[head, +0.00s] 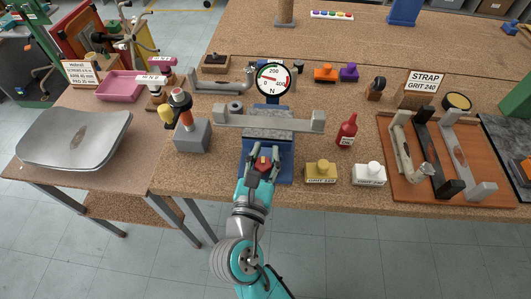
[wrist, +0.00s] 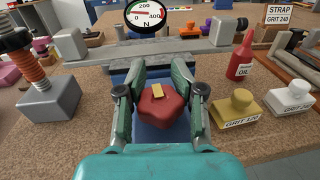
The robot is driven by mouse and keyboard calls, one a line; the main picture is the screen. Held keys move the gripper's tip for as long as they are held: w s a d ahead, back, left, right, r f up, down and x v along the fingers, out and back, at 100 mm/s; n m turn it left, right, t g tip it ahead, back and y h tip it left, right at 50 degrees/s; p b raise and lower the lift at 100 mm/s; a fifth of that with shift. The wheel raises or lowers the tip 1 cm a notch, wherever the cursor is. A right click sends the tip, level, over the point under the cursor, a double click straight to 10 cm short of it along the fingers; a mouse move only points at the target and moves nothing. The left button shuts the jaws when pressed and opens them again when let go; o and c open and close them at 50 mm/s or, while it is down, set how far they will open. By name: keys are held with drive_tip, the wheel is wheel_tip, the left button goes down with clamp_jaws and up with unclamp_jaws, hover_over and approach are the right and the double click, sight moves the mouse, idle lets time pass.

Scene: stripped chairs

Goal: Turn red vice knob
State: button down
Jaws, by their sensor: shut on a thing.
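The red vice knob (wrist: 160,106), with a small yellow mark on top, sits at the front of the blue vice (head: 276,174). It also shows in the head view (head: 264,163), partly covered by my fingers. My gripper (wrist: 160,100) is shut on the knob, one finger on each side. Behind the knob, the vice carries a grey metal bar (head: 295,125) lying across it. A round force gauge (head: 273,79), marked N, stands behind the bar, with a red needle. The sides of the knob under the fingers are hidden.
A red oil bottle (head: 347,131), a yellow grit block (head: 321,174) and a white block (head: 370,175) stand to the right. A grey block with an orange-and-black post (head: 190,133) stands to the left.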

drive_tip(key=shift+a+n+y, duration=0.25)
drive_tip(key=shift+n+y, duration=0.85)
drive_tip(key=shift+y, duration=0.6)
idle(1.7)
drive_tip(key=c, duration=0.9)
unclamp_jaws()
drive_tip(key=shift+c, duration=0.2)
drive_tip(key=shift+s, duration=0.15)
drive_tip(key=s, duration=1.1)
drive_tip(key=shift+s+d, duration=0.2)
drive_tip(key=shift+s, duration=0.2)
